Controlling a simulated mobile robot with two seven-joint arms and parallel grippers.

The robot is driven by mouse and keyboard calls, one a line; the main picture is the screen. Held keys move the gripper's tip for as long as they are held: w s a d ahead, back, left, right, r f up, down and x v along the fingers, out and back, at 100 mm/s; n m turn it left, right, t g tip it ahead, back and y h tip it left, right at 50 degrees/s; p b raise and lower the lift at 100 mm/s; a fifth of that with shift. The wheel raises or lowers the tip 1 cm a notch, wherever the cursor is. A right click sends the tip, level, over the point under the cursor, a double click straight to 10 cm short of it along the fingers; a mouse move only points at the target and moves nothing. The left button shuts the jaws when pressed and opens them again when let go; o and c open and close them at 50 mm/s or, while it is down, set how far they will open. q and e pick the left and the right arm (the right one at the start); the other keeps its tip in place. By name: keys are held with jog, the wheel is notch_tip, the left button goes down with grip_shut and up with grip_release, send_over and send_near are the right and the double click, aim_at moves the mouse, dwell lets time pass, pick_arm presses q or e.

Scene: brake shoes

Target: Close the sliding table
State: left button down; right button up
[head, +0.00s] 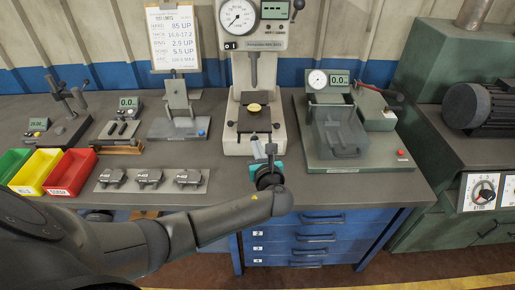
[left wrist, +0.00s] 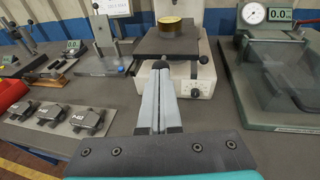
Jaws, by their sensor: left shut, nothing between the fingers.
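The sliding table (head: 254,122) is a dark plate on the base of the white press (head: 238,75), with a brass disc (head: 254,107) on it. In the left wrist view the sliding table (left wrist: 180,45) sticks out from the press toward me, with dark knobs at its front. My left gripper (head: 271,150) is shut and empty, just in front of the table's front edge and slightly right of its middle. In the left wrist view its fingers (left wrist: 162,75) point at the table's front. I cannot tell if they touch it. My right gripper is not in view.
A green gauge fixture (head: 340,135) with a grey guard stands on the right. A grey plate (head: 150,182) with several metal parts lies on the left of the bench, beside coloured bins (head: 40,170). Blue drawers (head: 305,240) are below. The bench top beside the press is partly clear.

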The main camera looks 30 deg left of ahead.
aim_at(257, 122)
pick_arm(q)
jog(key=w+a+b, duration=0.1)
jog(key=w+a, duration=0.1)
jog(key=w, duration=0.1)
jog(key=w+a+b, duration=0.2)
jog(key=w, duration=0.1)
jog(key=w+a+b, duration=0.1)
jog(key=w, duration=0.2)
jog(key=shift+w+a+f, duration=0.1)
jog(key=shift+w+a, duration=0.2)
jog(key=shift+a, duration=0.1)
jog(key=shift+w+a+b, duration=0.1)
jog(key=shift+b, duration=0.2)
jog(key=shift+r, duration=0.4)
